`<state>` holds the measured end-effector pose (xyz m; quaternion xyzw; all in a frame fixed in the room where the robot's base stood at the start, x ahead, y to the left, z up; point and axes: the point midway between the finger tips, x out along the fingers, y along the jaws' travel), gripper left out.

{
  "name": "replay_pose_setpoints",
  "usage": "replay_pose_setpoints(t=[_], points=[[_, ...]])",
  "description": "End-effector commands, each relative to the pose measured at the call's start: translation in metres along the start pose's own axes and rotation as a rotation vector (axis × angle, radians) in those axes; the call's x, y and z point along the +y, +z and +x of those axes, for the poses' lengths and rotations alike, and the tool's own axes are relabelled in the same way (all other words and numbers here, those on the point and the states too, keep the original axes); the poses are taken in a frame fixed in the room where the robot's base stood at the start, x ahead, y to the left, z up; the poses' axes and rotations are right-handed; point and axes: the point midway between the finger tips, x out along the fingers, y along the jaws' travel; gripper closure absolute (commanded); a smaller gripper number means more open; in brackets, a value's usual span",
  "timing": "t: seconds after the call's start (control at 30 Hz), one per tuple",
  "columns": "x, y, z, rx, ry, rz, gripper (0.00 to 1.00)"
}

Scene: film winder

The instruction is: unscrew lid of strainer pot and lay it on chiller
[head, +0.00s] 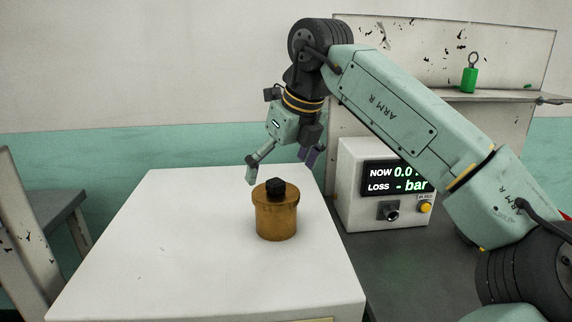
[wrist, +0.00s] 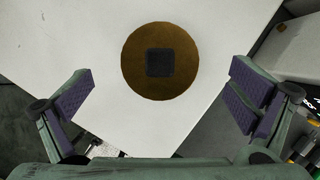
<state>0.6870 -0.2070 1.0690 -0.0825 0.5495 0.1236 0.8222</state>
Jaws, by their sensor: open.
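A brown cylindrical pot (head: 276,222) with a black knob (head: 275,188) on its lid (head: 262,197) stands upright on a white box-shaped block with a flat top (head: 160,240), which may be the chiller. In the wrist view the round brown lid (wrist: 133,62) shows from above, with the square black knob (wrist: 160,62) at its middle. My gripper (head: 281,170) is open and empty, above and behind the pot in the head view. Its purple-padded fingers (wrist: 160,97) are spread wide on either side in the wrist view, apart from the lid.
A white instrument box (head: 352,180) with a display reading NOW and LOSS stands right of the block on a dark bench (head: 400,265). A green weight with a ring (head: 469,79) sits on a shelf behind. The block's left side is clear.

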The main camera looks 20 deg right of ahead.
Motion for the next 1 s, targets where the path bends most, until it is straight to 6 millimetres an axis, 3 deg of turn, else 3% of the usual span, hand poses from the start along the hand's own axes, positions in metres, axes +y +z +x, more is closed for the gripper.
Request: replay_pose_setpoints(t=[0.03,0.2,0.57,1.0], points=[[0.000,-0.003,0.016,0.001,0.001,0.000,0.00],[0.001,-0.001,0.037,-0.001,0.001,-0.001,0.00],[0.000,0.000,0.041,-0.001,0.001,0.000,0.01],[0.000,0.000,0.041,-0.001,0.001,0.000,0.30]])
